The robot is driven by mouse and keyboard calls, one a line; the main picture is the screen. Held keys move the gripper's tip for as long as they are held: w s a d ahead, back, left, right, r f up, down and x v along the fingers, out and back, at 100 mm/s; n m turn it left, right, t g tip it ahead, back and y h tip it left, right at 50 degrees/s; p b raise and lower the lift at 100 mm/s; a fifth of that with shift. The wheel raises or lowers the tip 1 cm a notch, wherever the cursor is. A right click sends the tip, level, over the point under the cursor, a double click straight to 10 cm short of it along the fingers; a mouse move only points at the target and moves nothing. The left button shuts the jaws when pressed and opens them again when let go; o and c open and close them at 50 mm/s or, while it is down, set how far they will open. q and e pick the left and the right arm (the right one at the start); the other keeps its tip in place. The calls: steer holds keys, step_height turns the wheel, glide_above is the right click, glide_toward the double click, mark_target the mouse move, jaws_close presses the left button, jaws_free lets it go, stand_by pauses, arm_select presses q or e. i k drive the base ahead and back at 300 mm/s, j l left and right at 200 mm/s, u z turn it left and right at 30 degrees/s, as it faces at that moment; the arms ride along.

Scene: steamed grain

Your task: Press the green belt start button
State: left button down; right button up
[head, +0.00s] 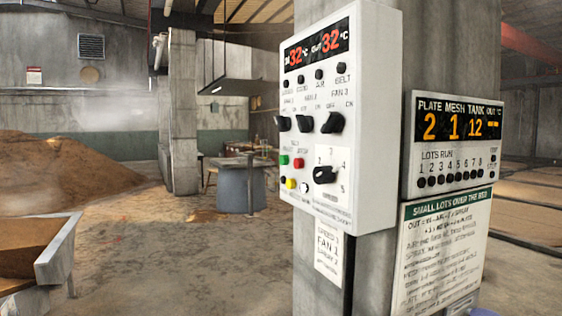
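A white control panel (340,110) hangs on a concrete pillar in the middle of the head view. A small green button (284,160) sits near its lower left edge, with a red button (298,163) just to its right. A yellow button (291,184), a white button (305,187) and a dark one lie below them. The small labels by the buttons are too blurred to read. A row of black switches and a black rotary knob (325,174) are on the same face. Neither of my grippers is in view.
A second box (450,146) with an orange display and an instruction sheet (445,245) hang on the pillar's right face. A tray of brown grain (55,250) is at lower left, a grain heap (60,170) behind it. The floor between tray and pillar is open.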

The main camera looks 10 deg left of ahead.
mark_target(283, 159)
steer(key=i+l+u, duration=0.1)
steer(key=u, duration=0.25)
steer(key=i+l+u, duration=0.2)
steer(key=u, duration=0.15)
steer(key=i+l+u, duration=0.2)
steer(key=u, duration=0.2)
steer(key=i+l, duration=0.3)
steer(key=l, duration=0.2)
steer(key=i+l+u, duration=0.1)
steer(key=i+l, duration=0.25)
steer(key=l, duration=0.1)
